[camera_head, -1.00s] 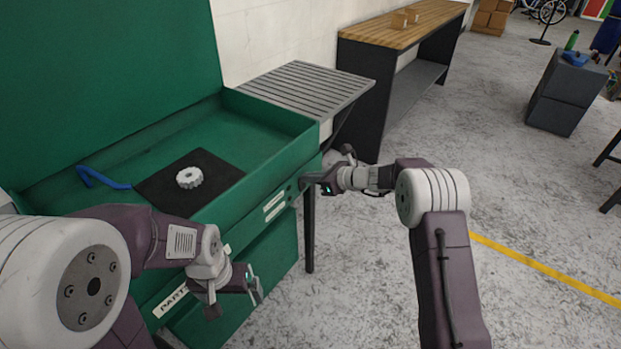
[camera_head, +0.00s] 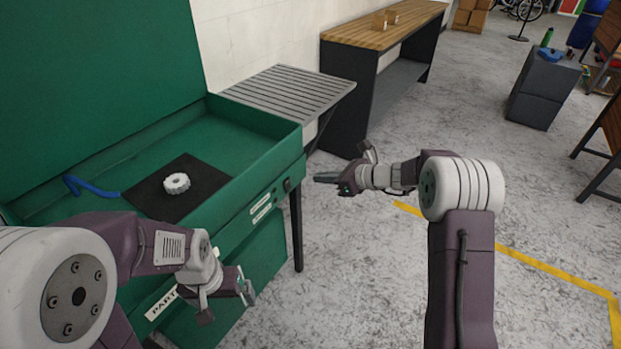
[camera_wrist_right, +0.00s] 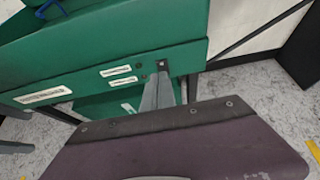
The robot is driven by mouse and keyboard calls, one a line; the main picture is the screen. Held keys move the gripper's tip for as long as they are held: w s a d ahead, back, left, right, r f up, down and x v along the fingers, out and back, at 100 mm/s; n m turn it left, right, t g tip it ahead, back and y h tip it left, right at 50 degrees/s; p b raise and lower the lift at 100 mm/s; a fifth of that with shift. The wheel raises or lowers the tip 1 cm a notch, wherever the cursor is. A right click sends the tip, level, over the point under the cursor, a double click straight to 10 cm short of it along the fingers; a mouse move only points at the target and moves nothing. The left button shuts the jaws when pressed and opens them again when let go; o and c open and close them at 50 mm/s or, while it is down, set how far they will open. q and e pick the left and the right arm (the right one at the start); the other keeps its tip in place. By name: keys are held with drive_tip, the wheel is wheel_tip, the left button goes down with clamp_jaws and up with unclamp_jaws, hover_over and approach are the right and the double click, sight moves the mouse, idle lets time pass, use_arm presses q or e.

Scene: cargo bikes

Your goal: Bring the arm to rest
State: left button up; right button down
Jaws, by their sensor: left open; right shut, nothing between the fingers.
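My right gripper (camera_head: 326,178) is shut and empty in the head view, in the air just right of the green chest's front corner. In the right wrist view its fingers (camera_wrist_right: 158,95) lie together in front of the green chest wall. My left gripper (camera_head: 245,286) is open and empty, low in front of the green chest (camera_head: 262,172). Neither gripper holds anything.
A white toothed part (camera_head: 176,183) lies on a black mat (camera_head: 208,180) in the open chest, with a blue bent tool (camera_head: 92,188) beside it. A slatted grey shelf (camera_head: 290,92) and a wooden-topped bench (camera_head: 375,36) stand behind.

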use_arm(q)
drive_tip(key=shift+s+d+r, duration=0.1)
drive_tip(key=shift+s+r, duration=0.05)
drive_tip(key=shift+r, duration=0.1)
use_arm(e)
drive_tip(key=shift+v, duration=1.15)
drive_tip(key=shift+a+r, duration=0.1)
drive_tip(key=shift+a, duration=0.05)
